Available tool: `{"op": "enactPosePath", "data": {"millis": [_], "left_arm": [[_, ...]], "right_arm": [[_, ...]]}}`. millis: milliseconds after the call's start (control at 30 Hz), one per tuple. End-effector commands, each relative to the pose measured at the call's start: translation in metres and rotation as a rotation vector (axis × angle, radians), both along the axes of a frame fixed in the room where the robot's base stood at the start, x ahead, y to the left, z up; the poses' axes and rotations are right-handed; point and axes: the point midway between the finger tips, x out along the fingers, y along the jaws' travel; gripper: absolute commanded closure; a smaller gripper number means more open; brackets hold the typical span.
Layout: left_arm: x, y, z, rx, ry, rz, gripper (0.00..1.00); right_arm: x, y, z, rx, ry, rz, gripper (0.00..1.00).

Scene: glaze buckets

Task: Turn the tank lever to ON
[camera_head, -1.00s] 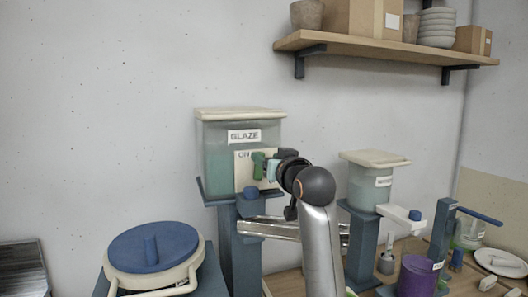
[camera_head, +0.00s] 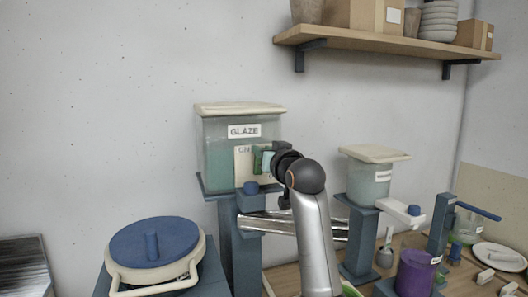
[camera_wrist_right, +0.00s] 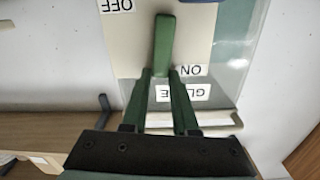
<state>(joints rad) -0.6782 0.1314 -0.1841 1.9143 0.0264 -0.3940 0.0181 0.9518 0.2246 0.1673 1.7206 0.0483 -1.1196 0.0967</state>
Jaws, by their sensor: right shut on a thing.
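The glaze tank (camera_head: 222,165) stands on a blue post, with a cream lid, a GLAZE label and a pale lever plate (camera_head: 242,163). The green lever (camera_wrist_right: 163,40) shows in the right wrist view, upright in the picture, its lower end beside the ON label (camera_wrist_right: 191,71). The OFF label (camera_wrist_right: 116,5) is at the upper left there. My right gripper (camera_wrist_right: 161,74) is shut on the lever's end with its green fingers. In the head view the right gripper (camera_head: 264,160) is in front of the plate and partly hides it. My left gripper is not in view.
A smaller tank (camera_head: 368,183) stands to the right, with a purple bucket (camera_head: 415,273) below it. A blue-lidded container (camera_head: 150,248) is at the lower left. A shelf (camera_head: 390,40) with boxes and bowls hangs above. The wall space at left is clear.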

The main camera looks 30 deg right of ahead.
Motion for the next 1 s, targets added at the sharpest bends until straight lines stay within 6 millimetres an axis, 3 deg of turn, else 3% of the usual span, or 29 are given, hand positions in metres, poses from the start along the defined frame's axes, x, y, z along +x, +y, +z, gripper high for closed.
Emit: {"op": "enactPosePath", "data": {"millis": [133,900,933,1000], "left_arm": [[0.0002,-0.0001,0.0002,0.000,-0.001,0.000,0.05],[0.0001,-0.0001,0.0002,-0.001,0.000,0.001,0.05],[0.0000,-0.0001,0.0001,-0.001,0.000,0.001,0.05],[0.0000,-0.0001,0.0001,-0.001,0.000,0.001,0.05]], "right_arm": [[0.0000,0.0000,-0.0002,0.000,0.000,0.000,1.00],[0.0019,0.0079,0.0000,-0.140,0.035,0.000,1.00],[0.0019,0.0079,0.0000,-0.139,0.034,0.000,0.70],[0.0019,0.0079,0.0000,-0.139,0.034,0.000,0.63]]}}
